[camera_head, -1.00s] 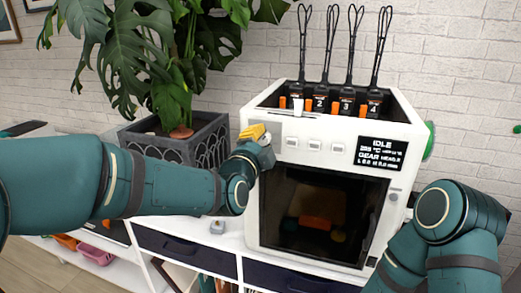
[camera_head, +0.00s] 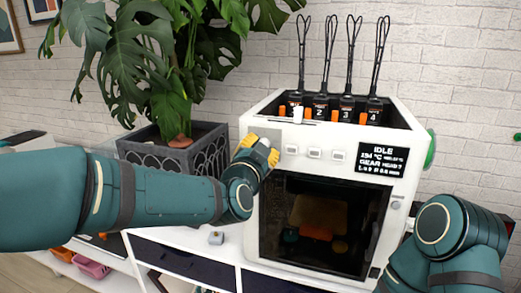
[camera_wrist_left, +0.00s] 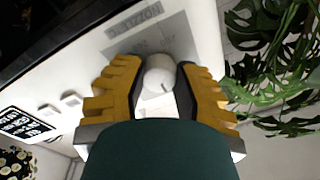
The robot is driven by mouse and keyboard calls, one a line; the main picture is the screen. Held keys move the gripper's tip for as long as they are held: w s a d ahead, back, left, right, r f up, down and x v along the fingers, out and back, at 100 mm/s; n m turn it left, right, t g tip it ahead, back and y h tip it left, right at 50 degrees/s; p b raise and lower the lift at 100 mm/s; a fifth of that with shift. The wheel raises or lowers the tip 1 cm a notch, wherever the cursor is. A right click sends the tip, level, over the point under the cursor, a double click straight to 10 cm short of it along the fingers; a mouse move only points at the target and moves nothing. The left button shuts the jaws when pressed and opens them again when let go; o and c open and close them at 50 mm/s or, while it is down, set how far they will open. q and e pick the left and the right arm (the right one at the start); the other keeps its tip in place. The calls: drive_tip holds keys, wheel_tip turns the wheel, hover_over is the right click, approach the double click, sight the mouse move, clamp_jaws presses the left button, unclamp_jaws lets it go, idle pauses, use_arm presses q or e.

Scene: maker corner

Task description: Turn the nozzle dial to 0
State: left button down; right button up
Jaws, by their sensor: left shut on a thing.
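My left gripper (camera_head: 262,150), with yellow fingers, is shut on the dial, one finger on each side. A dark mark shows on the knob, but its setting cannot be read. In the head view the gripper hides the dial. The white printer (camera_head: 258,192) has a black display (camera_head: 382,159) reading IDLE, with a temperature near 194 °C. My right arm is at the right; its gripper is out of view.
Several white buttons (camera_head: 314,153) lie right of the dial. A potted plant (camera_head: 172,140) stands left of the printer, its leaves close to the gripper in the wrist view. A small grey object (camera_head: 216,238) lies on the white shelf top.

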idle(0.4)
use_arm(q)
drive_tip(key=c, duration=0.6)
unclamp_jaws()
drive_tip(key=shift+w+f, duration=0.1)
drive_tip(key=v, duration=1.2)
